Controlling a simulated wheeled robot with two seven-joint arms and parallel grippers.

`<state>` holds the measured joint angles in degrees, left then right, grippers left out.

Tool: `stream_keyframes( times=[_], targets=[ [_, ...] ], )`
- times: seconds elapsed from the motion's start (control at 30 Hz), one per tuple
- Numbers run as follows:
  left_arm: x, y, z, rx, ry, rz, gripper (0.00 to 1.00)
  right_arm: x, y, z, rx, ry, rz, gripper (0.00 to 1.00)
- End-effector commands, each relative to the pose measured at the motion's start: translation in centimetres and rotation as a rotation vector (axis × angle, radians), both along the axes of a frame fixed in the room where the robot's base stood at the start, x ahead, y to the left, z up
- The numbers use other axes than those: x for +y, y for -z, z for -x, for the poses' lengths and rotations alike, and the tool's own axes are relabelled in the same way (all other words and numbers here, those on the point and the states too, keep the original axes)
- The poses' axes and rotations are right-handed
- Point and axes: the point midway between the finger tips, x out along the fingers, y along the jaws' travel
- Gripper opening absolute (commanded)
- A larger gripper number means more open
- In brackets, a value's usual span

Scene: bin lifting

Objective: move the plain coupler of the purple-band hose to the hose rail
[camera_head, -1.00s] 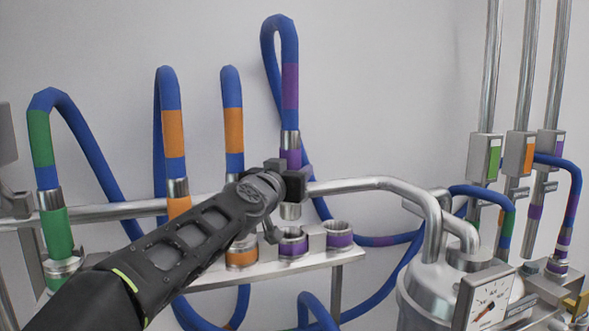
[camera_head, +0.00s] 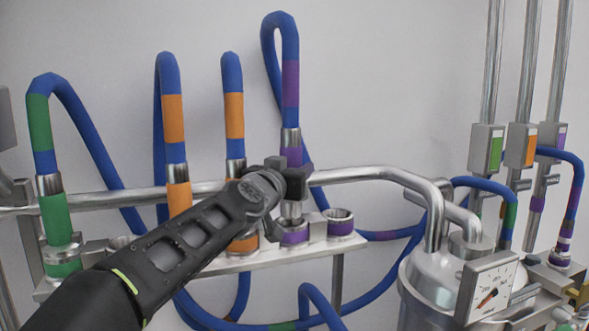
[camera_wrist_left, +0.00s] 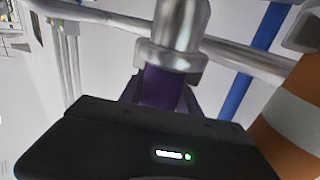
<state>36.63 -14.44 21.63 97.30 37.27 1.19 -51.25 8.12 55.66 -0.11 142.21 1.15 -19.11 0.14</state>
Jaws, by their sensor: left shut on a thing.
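The purple-band hose (camera_head: 290,83) is blue and loops up high, with its end hanging down. Its coupler (camera_head: 291,157) has a metal collar above a purple sleeve. My left gripper (camera_head: 289,182) is shut on this coupler and holds it about upright. The coupler's bare metal lower end meets the mouth of a purple-banded socket (camera_head: 294,236) on the hose rail (camera_head: 215,266). I cannot tell how far in it sits. The left wrist view shows the purple sleeve (camera_wrist_left: 162,88) between the jaws. My right gripper is out of view.
Another purple-banded socket (camera_head: 341,224), open and empty, is just right. Orange-banded hoses (camera_head: 234,108) stand close on the left, a green one (camera_head: 40,130) farther left. A metal pipe (camera_head: 375,174) runs behind. A tank with a gauge (camera_head: 487,290) stands right.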

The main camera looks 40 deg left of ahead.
Motion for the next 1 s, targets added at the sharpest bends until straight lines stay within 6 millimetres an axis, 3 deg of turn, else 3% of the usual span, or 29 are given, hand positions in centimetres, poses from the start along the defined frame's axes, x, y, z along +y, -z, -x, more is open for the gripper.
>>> stream_keyframes(
  times=[0.57,1.0],
  targets=[
    [0.0,0.7,0.0,-0.003,-0.001,-0.002,0.0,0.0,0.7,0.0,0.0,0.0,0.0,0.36],
    [0.0,2.7,0.0,-0.003,-0.001,-0.002,0.0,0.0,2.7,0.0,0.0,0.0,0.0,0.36]
  ],
)
